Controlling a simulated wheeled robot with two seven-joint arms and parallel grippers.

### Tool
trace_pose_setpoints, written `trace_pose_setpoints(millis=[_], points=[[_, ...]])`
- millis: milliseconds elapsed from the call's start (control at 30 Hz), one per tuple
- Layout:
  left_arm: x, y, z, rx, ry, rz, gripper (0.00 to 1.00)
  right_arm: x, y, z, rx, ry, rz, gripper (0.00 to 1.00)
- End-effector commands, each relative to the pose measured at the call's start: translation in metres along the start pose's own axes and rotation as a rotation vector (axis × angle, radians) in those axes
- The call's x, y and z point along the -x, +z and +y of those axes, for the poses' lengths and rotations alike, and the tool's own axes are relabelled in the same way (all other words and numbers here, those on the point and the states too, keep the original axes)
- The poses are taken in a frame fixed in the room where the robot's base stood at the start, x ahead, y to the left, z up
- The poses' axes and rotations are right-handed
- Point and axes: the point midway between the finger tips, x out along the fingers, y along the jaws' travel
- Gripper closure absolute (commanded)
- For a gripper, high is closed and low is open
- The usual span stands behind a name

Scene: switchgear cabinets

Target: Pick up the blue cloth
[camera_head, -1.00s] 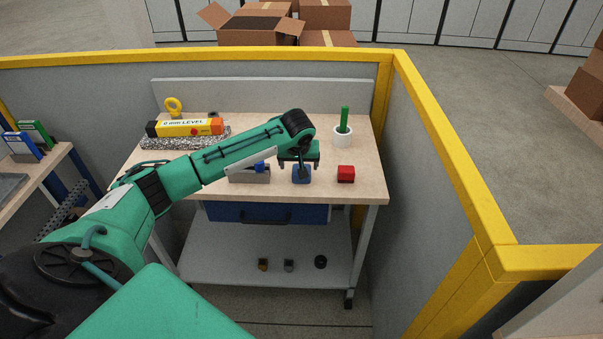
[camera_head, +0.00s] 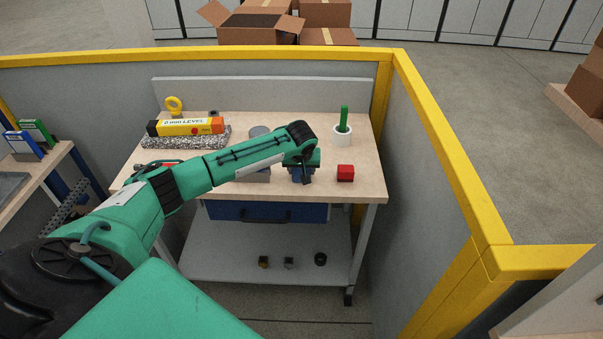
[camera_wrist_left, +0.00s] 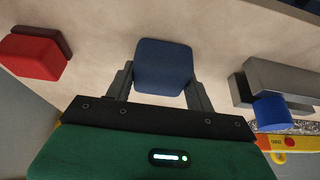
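The blue cloth (camera_wrist_left: 163,67) is a folded, block-like piece on the workbench. In the left wrist view it lies between the two fingers of my left gripper (camera_wrist_left: 160,90). The fingers stand apart on either side of the cloth, with a narrow gap or light contact that I cannot tell for sure. In the head view my left gripper (camera_head: 302,177) is low over the bench front and hides most of the cloth. My right gripper is not in view.
A red block (camera_head: 346,173) sits just right of the gripper. A grey metal block (camera_head: 258,176) with a blue part (camera_wrist_left: 271,113) is to its left. A white cup (camera_head: 342,136) with a green stick and a yellow level (camera_head: 185,127) stand farther back. Yellow-topped partitions (camera_head: 440,150) enclose the bench.

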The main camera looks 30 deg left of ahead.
Motion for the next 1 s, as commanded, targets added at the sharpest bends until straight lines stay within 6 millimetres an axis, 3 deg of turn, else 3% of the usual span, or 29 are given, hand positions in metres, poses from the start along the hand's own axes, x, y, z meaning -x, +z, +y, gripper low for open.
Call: trace_pose_setpoints(millis=[333,533,667,1000], points=[[0.002,-0.001,0.000,0.001,0.000,0.001,0.68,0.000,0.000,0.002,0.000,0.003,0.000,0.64],[0.016,-0.007,0.000,0.001,0.002,0.002,0.68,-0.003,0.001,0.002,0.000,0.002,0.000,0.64],[0.039,-0.017,0.001,0.002,0.004,0.004,0.68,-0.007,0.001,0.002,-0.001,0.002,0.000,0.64],[0.128,-0.054,0.001,0.002,0.004,0.005,0.68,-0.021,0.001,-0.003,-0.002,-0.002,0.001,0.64]])
